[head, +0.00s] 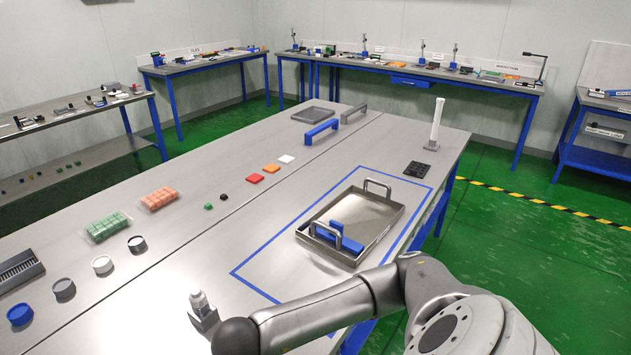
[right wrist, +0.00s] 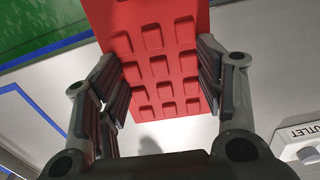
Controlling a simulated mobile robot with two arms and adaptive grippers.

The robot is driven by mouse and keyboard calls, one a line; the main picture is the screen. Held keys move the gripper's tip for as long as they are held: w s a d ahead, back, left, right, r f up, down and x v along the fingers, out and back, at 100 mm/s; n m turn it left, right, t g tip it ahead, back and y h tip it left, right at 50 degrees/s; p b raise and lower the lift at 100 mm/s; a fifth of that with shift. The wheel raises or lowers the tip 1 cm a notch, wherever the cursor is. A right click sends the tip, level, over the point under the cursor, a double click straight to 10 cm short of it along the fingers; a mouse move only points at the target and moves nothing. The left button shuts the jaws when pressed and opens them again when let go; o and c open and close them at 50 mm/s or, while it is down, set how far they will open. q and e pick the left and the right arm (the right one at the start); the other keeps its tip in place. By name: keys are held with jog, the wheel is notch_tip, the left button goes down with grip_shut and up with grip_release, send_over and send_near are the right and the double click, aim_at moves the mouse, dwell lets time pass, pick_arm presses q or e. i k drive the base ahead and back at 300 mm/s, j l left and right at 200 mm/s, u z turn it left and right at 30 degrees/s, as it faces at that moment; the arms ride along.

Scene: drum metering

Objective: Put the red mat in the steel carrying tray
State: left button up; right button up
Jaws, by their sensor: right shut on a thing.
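The red mat (right wrist: 160,62), with a grid of square pockets, fills the upper middle of the right wrist view. My right gripper (right wrist: 158,72) is shut on it, a finger at each side edge. Neither the mat nor the right fingers show in the head view, where my right arm crosses the bottom. The steel carrying tray (head: 386,218) stands inside a blue taped outline on the table, with two upright handles. A blue part (head: 347,241) lies in it near the front handle. My left gripper is not in view.
A black holed block (head: 418,170) and a white column (head: 437,122) stand behind the tray. A small metal fitting (head: 202,308) stands near my arm. An OUTLET label (right wrist: 304,132) shows at the wrist view's right.

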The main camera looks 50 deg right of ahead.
aim_at(362, 215)
jog(key=l+u, duration=0.3)
jog(key=l, duration=0.15)
jog(key=k+l+u, duration=0.25)
jog(key=l, duration=0.2)
jog(key=l+u, duration=0.3)
jog(key=l, duration=0.15)
jog(key=k+l+u, duration=0.1)
jog(key=l, duration=0.35)
jog(key=k+l+u, duration=0.1)
jog(key=k+l, duration=0.2)
jog(key=k+l+u, duration=0.1)
jog(key=k+l, duration=0.15)
jog(key=l, duration=0.3)
jog(key=k+l+u, duration=0.1)
jog(key=k+l, duration=0.15)
jog(key=l, duration=0.15)
jog(key=k+l, duration=0.2)
jog(key=l, duration=0.15)
jog(key=k+l, duration=0.2)
jog(key=l, duration=0.15)
jog(key=k+l, duration=0.2)
jog(key=l, duration=0.2)
jog(key=k+l, duration=0.2)
jog(key=l, duration=0.15)
jog(key=k+l, duration=0.25)
jog(key=i+l, duration=0.1)
jog(key=i, duration=0.4)
